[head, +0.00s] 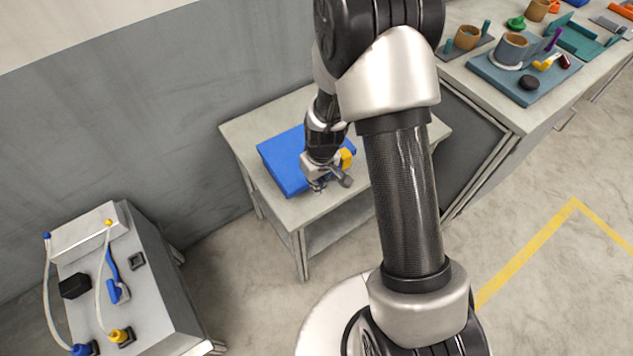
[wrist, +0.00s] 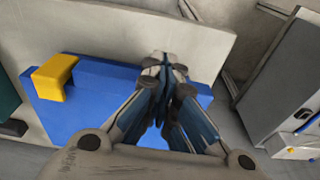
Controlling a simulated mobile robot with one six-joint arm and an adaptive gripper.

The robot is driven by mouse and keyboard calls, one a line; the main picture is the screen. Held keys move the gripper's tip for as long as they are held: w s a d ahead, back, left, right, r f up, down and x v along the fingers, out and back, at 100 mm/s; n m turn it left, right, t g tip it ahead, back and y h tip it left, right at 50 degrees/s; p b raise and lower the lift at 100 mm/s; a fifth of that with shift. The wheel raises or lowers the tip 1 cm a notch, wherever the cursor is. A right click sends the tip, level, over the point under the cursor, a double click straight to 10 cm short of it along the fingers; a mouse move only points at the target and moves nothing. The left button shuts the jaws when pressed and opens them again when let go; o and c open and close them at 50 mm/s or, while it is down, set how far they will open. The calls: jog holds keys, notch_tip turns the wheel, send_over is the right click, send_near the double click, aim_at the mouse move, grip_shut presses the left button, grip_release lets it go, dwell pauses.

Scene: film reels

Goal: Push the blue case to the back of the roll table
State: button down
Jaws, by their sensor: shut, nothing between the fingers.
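The blue case (head: 279,166) lies flat on the light grey top of the roll table (head: 243,135), against the grey wall side. Its yellow handle (head: 346,159) shows just right of my gripper. My gripper (head: 330,184) points down at the front part of the case and hides some of it. In the wrist view the blue case (wrist: 80,112) with its yellow handle (wrist: 54,78) lies beneath my gripper (wrist: 165,62), whose fingers are together and empty. I cannot tell whether the fingertips touch the case.
A bench with a blue tray (head: 490,70), cups and small parts stands at right. A grey cabinet (head: 150,262) with cables and connectors stands at lower left. The table has bare top around the case. Open floor lies in front of the table.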

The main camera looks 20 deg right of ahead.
aim_at(293, 156)
jog(key=shift+s+f, duration=0.1)
jog(key=shift+f, duration=0.15)
jog(key=shift+w+a+p, duration=0.15)
jog(key=shift+w+a, duration=0.1)
jog(key=shift+w, duration=0.65)
jog(key=shift+w+a+p, duration=0.2)
jog(key=shift+w+a, duration=0.05)
jog(key=shift+w, duration=0.7)
jog(key=shift+w+a+p, duration=0.15)
jog(key=shift+w+a, duration=0.1)
jog(key=shift+w, duration=0.65)
jog(key=shift+w+a+b, duration=0.25)
jog(key=shift+w+a, duration=0.2)
jog(key=shift+w, duration=1.15)
jog(key=shift+w+a+b, duration=0.2)
jog(key=shift+w+a, duration=0.25)
jog(key=shift+w, duration=1.1)
jog(key=shift+w+a+b, duration=0.25)
jog(key=shift+w+a, duration=0.2)
jog(key=shift+w, duration=1.15)
jog(key=shift+s+d, duration=0.2)
jog(key=shift+s, duration=0.5)
jog(key=shift+s+d+r, duration=0.1)
jog(key=shift+s+d, duration=0.15)
jog(key=shift+s, duration=0.45)
jog(key=shift+p, duration=0.3)
jog(key=shift+r+p, duration=1.8)
jog(key=shift+r, duration=1.25)
jog(key=shift+w, duration=0.1)
